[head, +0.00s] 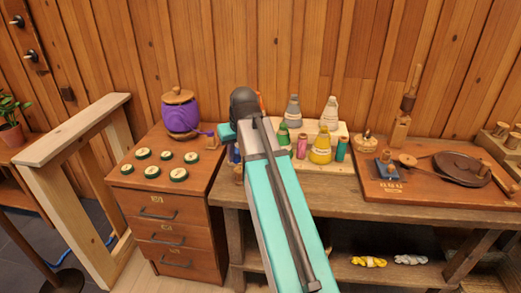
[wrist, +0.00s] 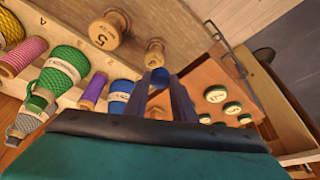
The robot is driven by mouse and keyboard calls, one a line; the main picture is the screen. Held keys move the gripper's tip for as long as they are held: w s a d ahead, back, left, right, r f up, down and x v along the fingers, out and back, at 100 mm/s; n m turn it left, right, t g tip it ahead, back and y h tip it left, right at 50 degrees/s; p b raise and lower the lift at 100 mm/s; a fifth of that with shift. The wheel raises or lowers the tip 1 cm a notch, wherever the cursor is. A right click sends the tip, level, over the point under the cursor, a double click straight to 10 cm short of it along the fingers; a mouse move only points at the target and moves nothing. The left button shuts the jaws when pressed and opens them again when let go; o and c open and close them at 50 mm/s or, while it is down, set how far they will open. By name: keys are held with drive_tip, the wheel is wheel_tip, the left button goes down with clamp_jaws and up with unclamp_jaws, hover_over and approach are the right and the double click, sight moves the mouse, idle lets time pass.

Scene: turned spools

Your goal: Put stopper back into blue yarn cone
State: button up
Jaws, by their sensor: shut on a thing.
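The blue yarn cone (wrist: 120,98) with a white label lies in the wrist view just left of my fingers; a sliver of blue beside my arm in the head view (head: 234,156) appears to be it. Its top is hard to make out.
A purple spool (wrist: 94,88), a green cone (wrist: 56,76) and a pink spool (wrist: 22,56) stand left of the blue cone. The drawer cabinet (head: 165,205) carries several dark green round pieces and a purple pot (head: 180,118).

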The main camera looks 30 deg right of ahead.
drive_tip(key=a, duration=1.4)
drive_tip(key=shift+w+f+n, duration=0.25)
drive_tip(key=shift+w+n, duration=0.15)
drive_tip(key=shift+s, duration=0.15)
